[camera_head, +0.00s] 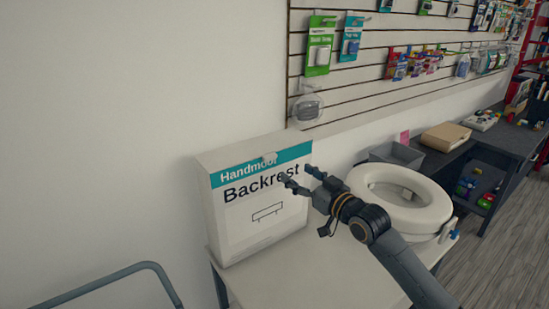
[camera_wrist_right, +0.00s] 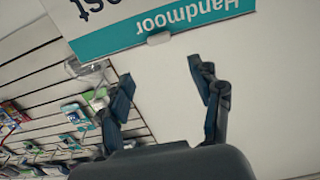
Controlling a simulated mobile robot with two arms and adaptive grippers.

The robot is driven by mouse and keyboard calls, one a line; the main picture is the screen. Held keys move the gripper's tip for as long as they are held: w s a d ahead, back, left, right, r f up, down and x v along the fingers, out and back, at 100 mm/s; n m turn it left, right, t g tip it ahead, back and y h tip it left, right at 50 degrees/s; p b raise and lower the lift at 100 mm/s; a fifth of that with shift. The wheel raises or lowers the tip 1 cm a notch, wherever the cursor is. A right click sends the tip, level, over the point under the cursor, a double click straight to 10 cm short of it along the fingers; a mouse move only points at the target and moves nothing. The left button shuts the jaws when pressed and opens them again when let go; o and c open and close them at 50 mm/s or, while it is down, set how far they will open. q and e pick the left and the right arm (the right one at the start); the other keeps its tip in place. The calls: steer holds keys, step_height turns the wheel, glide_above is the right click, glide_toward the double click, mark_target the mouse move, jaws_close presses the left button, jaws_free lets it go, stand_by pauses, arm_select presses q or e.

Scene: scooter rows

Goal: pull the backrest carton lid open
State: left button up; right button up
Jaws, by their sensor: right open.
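The backrest carton (camera_head: 262,220) is a white upright box with a teal band and the words "Handmoor Backrest". It stands on a pale table against the wall and looks closed. A small pale tab (camera_head: 269,158) sits at the top of its front face; it also shows in the right wrist view (camera_wrist_right: 159,38). My right gripper (camera_head: 299,177) is open and empty in front of the carton's upper right part. In the right wrist view its fingers (camera_wrist_right: 160,75) are apart, with the tab beyond them. Contact is not visible. My left gripper is not in view.
A white raised toilet seat (camera_head: 402,199) stands on the table (camera_head: 325,278) right of the carton, close to my right arm. A grey bin (camera_head: 397,155) is behind it. A slatted wall (camera_head: 400,40) holds hanging packs. A grey rail (camera_head: 110,282) is at lower left.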

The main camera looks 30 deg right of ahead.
mark_target(271, 156)
steer(key=w, duration=0.3)
steer(key=w+a+p, duration=0.1)
steer(key=w, duration=0.7)
steer(key=shift+w+a+f+p, duration=0.1)
steer(key=shift+w+a+p, duration=0.05)
steer(key=shift+a+p, duration=0.15)
jaws_close()
